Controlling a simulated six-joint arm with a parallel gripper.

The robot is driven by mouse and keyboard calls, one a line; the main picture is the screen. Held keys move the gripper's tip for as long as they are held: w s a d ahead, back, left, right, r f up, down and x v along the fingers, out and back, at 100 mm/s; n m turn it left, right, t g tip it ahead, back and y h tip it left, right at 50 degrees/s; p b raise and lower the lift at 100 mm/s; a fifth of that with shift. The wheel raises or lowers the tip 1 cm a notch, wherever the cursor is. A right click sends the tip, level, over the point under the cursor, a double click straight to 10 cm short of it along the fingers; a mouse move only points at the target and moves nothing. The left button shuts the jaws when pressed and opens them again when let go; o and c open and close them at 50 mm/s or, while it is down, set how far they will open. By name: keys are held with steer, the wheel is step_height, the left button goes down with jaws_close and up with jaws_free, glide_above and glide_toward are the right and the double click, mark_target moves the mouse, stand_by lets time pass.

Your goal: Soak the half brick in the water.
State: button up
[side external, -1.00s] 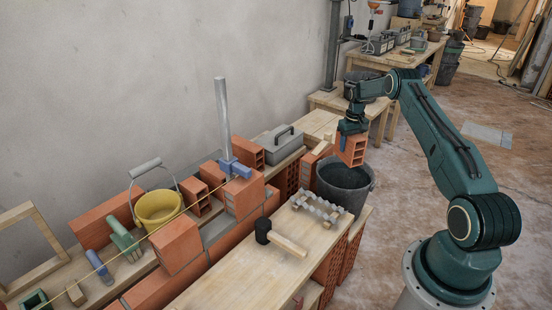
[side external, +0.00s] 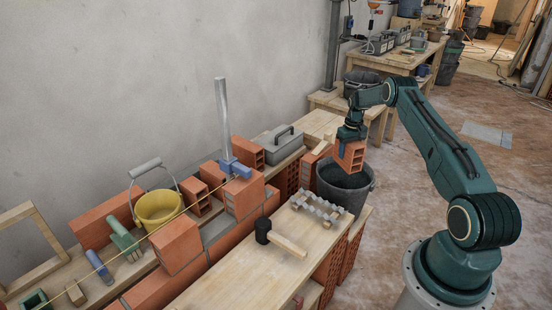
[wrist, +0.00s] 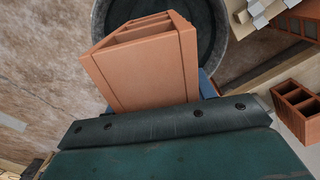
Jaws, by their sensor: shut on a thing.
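The half brick (side external: 350,156), orange-red with open hollows, is held in my gripper (side external: 347,142), which is shut on it. In the side external view it hangs above the dark bucket (side external: 343,194), over its mouth. The bucket's inside looks dark; I cannot clearly make out the water surface. In the wrist view the half brick (wrist: 147,62) fills the middle, with its hollow end toward the bucket (wrist: 235,38), which is partly hidden behind it. The fingers are mostly hidden; a blue part shows beside the brick.
A wooden bench (side external: 240,272) with a mallet (side external: 282,241) and a grey toothed rack (side external: 317,210) stands left of the bucket. Behind are a brick wall with a metal post (side external: 223,120), a yellow bucket (side external: 158,208) and a grey toolbox (side external: 278,145). The floor to the right is open.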

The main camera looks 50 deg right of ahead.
step_height(320, 180, down, 13)
stand_by(1.3)
steer(key=shift+r, duration=0.1)
stand_by(0.7)
steer(key=shift+r, duration=5.55)
steer(key=shift+r, duration=0.1)
steer(key=shift+r, duration=1.9)
